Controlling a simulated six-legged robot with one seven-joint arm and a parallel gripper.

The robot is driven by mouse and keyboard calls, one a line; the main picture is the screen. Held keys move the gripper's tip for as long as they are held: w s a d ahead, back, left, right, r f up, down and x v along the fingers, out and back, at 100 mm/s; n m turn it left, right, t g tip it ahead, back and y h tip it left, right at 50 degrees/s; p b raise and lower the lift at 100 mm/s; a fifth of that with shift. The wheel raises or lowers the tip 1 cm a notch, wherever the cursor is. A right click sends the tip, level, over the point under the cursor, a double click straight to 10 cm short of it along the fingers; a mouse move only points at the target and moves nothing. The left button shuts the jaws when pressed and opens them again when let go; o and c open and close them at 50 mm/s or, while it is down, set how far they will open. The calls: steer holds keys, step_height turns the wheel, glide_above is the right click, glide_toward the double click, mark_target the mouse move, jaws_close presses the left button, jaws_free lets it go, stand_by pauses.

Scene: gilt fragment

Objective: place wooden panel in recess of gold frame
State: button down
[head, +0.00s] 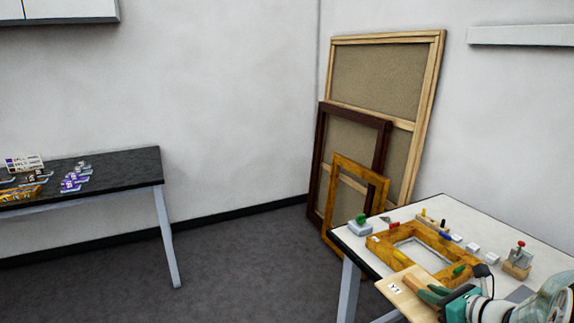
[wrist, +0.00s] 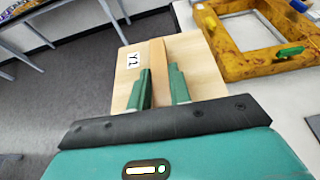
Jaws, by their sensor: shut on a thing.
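The wooden panel (head: 403,300) is a pale flat board with a small white label, at the table's near edge in the head view. In the wrist view the panel (wrist: 205,75) has a raised wooden strip (wrist: 157,65) down its middle. My green gripper (wrist: 162,88) is shut on this strip, one finger on each side. The gold frame (head: 380,254) lies flat on the white table, just beyond the panel, with a rectangular opening in its middle. The frame (wrist: 232,65) also shows at upper right in the wrist view, apart from the panel.
On the white table (head: 342,240), small blocks and a clamp-like tool (head: 517,262) stand behind and right of the frame. A green item (wrist: 288,53) sits on the frame. Large frames (head: 384,120) lean on the wall. A dark bench (head: 120,168) stands at left.

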steer(key=w+a+f, duration=0.3)
steer(key=w+a, duration=0.1)
steer(key=a, duration=0.7)
steer(key=w+a+f, duration=0.3)
steer(key=a, duration=0.8)
steer(key=shift+w+a+m+h, duration=0.15)
steer(key=shift+w+m+h, duration=0.2)
steer(key=shift+m+h, duration=0.05)
